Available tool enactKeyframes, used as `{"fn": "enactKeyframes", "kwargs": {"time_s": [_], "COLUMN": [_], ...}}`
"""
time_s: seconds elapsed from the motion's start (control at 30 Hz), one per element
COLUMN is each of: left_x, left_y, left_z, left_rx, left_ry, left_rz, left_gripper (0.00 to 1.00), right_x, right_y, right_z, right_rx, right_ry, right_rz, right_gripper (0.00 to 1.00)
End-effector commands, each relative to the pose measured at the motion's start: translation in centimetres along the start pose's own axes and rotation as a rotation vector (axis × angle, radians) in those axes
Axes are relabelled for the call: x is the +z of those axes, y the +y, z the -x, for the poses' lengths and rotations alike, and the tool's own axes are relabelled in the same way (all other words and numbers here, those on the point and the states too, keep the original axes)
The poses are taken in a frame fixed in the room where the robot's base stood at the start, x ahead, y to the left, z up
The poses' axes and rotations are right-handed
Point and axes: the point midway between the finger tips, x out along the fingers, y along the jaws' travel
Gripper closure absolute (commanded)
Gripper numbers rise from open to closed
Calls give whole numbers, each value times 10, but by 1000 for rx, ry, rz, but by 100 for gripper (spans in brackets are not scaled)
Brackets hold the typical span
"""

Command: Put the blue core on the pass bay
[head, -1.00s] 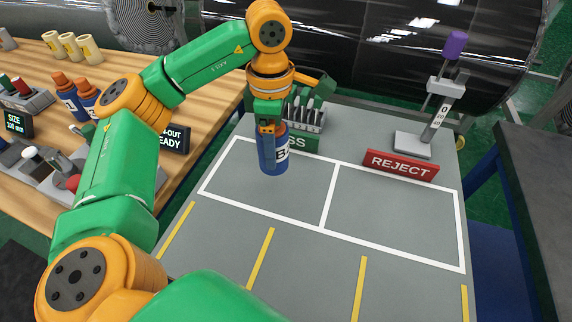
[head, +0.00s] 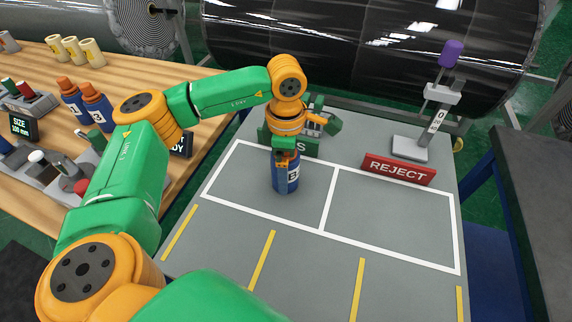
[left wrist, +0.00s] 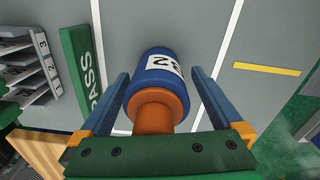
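The blue core (head: 292,182) is a blue roll with a white label, upright inside the white-outlined left bay (head: 238,201) beside the green PASS sign (head: 305,147). In the left wrist view, the blue core (left wrist: 157,65) shows an orange inner end towards me. My left gripper (head: 284,163) is above it with its fingers down on both sides. My right gripper is not in view.
The empty right bay (head: 390,215) has a red REJECT sign (head: 398,169) and a stand with a purple top (head: 451,52) behind it. A rack (left wrist: 25,65) stands behind the PASS sign. Other blue-and-orange rolls (head: 97,107) stand on the wooden bench at left.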

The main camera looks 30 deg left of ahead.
Motion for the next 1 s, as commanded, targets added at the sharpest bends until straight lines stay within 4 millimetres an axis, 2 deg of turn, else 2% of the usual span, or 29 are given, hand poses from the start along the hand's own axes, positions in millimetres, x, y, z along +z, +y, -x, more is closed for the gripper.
{"fn": "enactKeyframes", "kwargs": {"time_s": [0.17,0.27,0.53,0.7,0.8,1.0], "left_x": [0,1,1,0,0,0], "left_y": [0,1,0,0,0,0], "left_z": [6,15,79,115,123,124], "left_rx": [0,3,3,3,1,0], "left_ry": [0,-2,-4,0,0,0], "left_rz": [0,0,-1,0,-1,-1], "left_gripper": [0,0,0,0,0,0], "right_x": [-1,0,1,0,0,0], "right_y": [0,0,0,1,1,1], "right_z": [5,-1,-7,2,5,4], "right_rx": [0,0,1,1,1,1], "right_ry": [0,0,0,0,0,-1], "right_rz": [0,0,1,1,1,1], "right_gripper": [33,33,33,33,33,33]}}
